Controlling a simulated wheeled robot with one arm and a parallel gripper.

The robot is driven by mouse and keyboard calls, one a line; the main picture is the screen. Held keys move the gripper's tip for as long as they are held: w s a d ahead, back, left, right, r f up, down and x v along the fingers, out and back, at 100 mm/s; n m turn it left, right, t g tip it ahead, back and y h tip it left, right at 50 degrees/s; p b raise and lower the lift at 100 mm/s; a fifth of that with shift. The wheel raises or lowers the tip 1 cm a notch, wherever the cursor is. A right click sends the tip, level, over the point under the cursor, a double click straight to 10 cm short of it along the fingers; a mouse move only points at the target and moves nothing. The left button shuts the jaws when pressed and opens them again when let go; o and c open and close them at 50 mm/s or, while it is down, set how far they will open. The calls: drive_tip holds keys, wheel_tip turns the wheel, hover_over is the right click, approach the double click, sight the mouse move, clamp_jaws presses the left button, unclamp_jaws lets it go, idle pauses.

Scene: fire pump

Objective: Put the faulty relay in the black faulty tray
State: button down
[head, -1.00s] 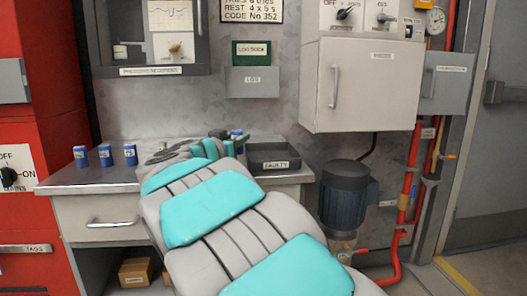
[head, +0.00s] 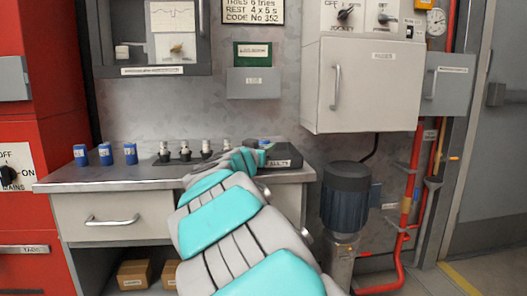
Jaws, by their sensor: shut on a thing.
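The black tray (head: 284,162) labelled FAULTY sits at the right end of the grey bench top. My gripper (head: 262,152) is over the left part of this tray, shut on a small blue relay (head: 264,143), which mostly hides behind the fingers. I cannot tell whether the relay touches the tray floor. My arm reaches in from the lower right and covers part of the bench and the tray's left side.
Three blue relays (head: 105,154) stand on the bench at left. Several white-topped black sockets (head: 185,151) stand in a row left of the tray. A grey wall cabinet (head: 365,85) overhangs at right. A dark blue motor (head: 345,197) stands beside the bench.

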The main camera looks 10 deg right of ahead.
drive_tip(key=shift+f, duration=0.2)
drive_tip(key=shift+c, duration=2.2)
unclamp_jaws()
drive_tip(key=shift+r, duration=0.1)
drive_tip(key=shift+s+r, duration=0.1)
drive_tip(key=shift+s, duration=0.05)
drive_tip(key=v, duration=1.1)
drive_tip(key=shift+s+a+p, duration=0.2)
drive_tip(key=shift+s+p, duration=0.15)
drive_tip(key=shift+p, duration=0.1)
